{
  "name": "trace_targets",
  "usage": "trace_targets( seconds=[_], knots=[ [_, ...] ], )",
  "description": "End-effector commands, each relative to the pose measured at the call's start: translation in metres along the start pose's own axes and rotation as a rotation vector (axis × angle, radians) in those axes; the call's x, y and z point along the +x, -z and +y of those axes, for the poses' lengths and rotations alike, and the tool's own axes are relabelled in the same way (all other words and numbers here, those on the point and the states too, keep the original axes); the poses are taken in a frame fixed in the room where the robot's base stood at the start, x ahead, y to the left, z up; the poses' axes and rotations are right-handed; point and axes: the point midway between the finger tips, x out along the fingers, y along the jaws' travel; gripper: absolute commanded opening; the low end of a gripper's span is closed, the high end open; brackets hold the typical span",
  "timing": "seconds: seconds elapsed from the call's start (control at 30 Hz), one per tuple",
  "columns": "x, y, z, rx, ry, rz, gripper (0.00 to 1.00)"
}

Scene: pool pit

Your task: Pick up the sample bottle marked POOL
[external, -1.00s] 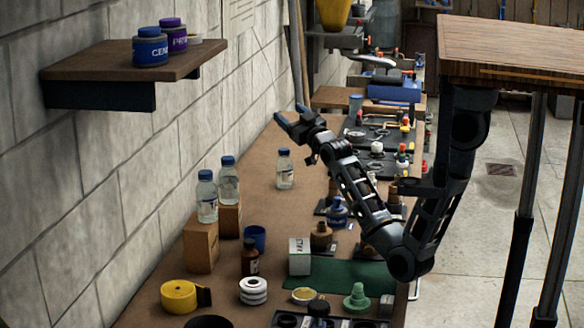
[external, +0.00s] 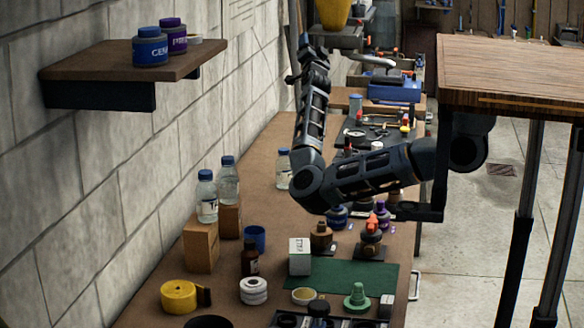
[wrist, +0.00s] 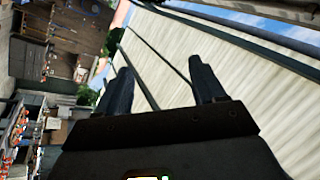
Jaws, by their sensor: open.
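Three clear bottles with blue caps show in the external view. One bottle (external: 207,197) and another bottle (external: 228,181) stand upright on wooden blocks by the wall. A third bottle (external: 283,170) stands farther back on the bench, partly hidden by my arm. I cannot read POOL on any of them. My gripper (wrist: 162,84) is open and empty in the wrist view, its two fingers wide apart. In the external view it is raised high, well above and behind the bottles, and its fingers are hard to make out.
A wall shelf (external: 120,72) overhangs at left. A wooden tabletop (external: 515,62) stands at right.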

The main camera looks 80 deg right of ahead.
Motion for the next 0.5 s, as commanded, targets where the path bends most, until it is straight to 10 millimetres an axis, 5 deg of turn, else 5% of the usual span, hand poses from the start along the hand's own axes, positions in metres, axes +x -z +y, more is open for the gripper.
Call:
trace_targets(
  seconds=[0.03, 0.2, 0.5],
  knots=[
    [-0.003, -0.028, 0.023, 0.14, -0.029, -0.047, 0.69],
    [-0.018, -0.111, 0.072, 0.661, -0.116, -0.215, 0.69],
    [-0.081, -0.26, 0.132, 1.706, -0.355, -0.477, 0.69]
  ],
)
